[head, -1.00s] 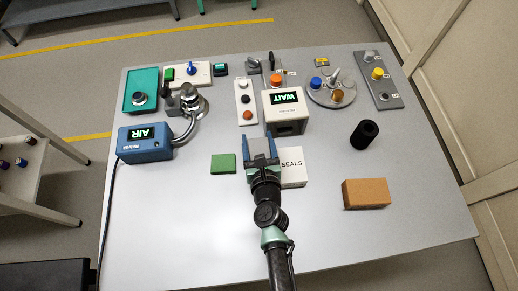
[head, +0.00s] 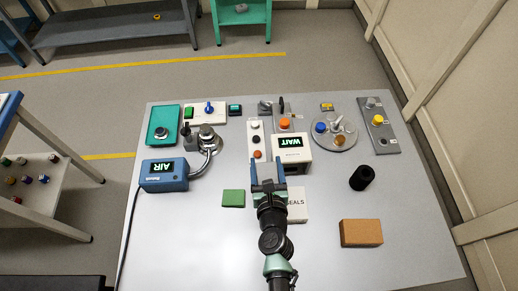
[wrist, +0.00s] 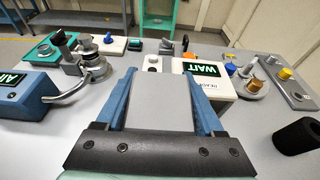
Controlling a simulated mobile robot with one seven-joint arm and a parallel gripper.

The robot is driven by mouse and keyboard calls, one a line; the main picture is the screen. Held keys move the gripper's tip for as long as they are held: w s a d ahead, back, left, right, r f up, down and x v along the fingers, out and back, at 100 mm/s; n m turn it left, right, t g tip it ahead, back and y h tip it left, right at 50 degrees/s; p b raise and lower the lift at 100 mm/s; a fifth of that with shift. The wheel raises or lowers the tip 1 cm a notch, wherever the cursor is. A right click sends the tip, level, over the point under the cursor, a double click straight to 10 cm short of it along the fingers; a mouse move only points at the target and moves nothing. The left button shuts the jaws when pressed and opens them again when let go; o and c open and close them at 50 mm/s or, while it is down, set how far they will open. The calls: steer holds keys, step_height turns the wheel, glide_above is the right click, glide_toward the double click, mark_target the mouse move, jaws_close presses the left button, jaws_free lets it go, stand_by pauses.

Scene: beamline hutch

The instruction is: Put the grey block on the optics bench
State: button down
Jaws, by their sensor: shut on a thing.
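My gripper (head: 268,176) is over the middle of the near table, just in front of the white WAIT box. It is shut on a flat grey block (wrist: 160,103), which fills the space between its blue fingers in the wrist view. The block's far end is partly lost against the grey table. A long grey-blue bench (head: 115,29) stands across the floor at the back left, with a small orange thing on it. A green bench (head: 242,16) stands beside it with a grey thing on top. I cannot tell which is the optics bench.
The near table (head: 200,250) holds the blue AIR box (head: 164,175), the WAIT box (head: 291,149), a green pad (head: 234,198), a SEALS box (head: 298,206), a brown block (head: 361,233) and a black cylinder (head: 362,177). Open floor lies behind it. A shelved table (head: 50,112) stands left.

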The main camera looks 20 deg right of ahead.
steer(key=shift+r, duration=0.25)
steer(key=s+a+r+n+y, duration=0.1)
steer(key=s+a+y, duration=0.1)
steer(key=s+a, duration=0.2)
steer(key=s+a+r+n+y+b, duration=0.1)
steer(key=s+a, duration=0.4)
steer(key=a, duration=0.5)
steer(key=shift+s+a+n+t+y, duration=0.35)
steer(key=shift+n+y, duration=0.15)
steer(key=shift+n, duration=0.1)
steer(key=shift+w, duration=0.1)
